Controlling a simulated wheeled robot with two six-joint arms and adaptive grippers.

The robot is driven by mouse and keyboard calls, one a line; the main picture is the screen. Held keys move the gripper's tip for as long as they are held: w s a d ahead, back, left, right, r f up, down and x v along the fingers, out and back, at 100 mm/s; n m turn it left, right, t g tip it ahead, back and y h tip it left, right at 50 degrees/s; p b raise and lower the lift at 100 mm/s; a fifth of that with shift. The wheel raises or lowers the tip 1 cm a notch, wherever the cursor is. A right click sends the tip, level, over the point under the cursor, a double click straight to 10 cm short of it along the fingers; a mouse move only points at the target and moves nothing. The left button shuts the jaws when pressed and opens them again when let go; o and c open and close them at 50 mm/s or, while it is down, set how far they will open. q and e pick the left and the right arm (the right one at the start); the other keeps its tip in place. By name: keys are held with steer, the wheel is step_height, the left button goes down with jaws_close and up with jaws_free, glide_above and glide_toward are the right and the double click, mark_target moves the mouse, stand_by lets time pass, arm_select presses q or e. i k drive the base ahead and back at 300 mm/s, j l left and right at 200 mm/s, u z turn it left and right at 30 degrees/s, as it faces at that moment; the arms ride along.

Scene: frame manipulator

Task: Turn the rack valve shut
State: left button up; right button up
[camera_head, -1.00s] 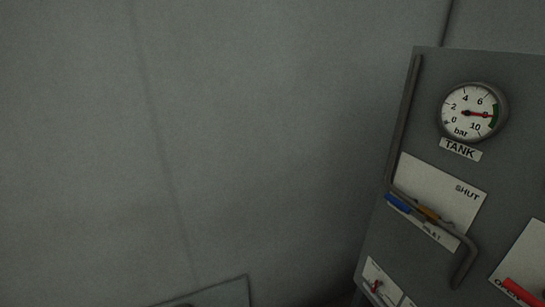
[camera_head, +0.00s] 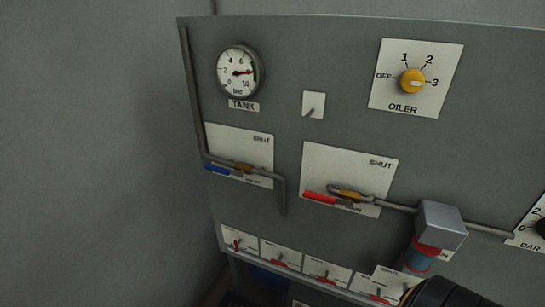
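Two lever valves sit on the grey panel; I cannot read which is the rack valve. The left valve has a blue lever (camera_head: 217,170) pointing left from a brass body (camera_head: 242,168), on a white plate (camera_head: 235,145) marked SHUT at its upper right. The other has a red lever (camera_head: 320,197) pointing left from a brass body (camera_head: 348,193), on a white plate (camera_head: 330,163) also marked SHUT at its upper right. Both levers lie roughly along their pipes, low on the plates. Neither gripper is in view.
The tank gauge (camera_head: 239,71), small toggle (camera_head: 311,106) and yellow oiler knob (camera_head: 411,81) are above. A filter unit (camera_head: 440,226) stands out at the right. Several small red levers (camera_head: 280,262) line the bottom. A black rounded part covers the bottom right corner.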

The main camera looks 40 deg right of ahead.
mark_target(278, 261)
steer(key=i+l+z, duration=0.1)
steer(key=l+z, duration=0.25)
steer(key=z, duration=0.15)
steer(key=i+l+z, duration=0.2)
steer(key=z, duration=0.25)
steer(key=l, duration=0.1)
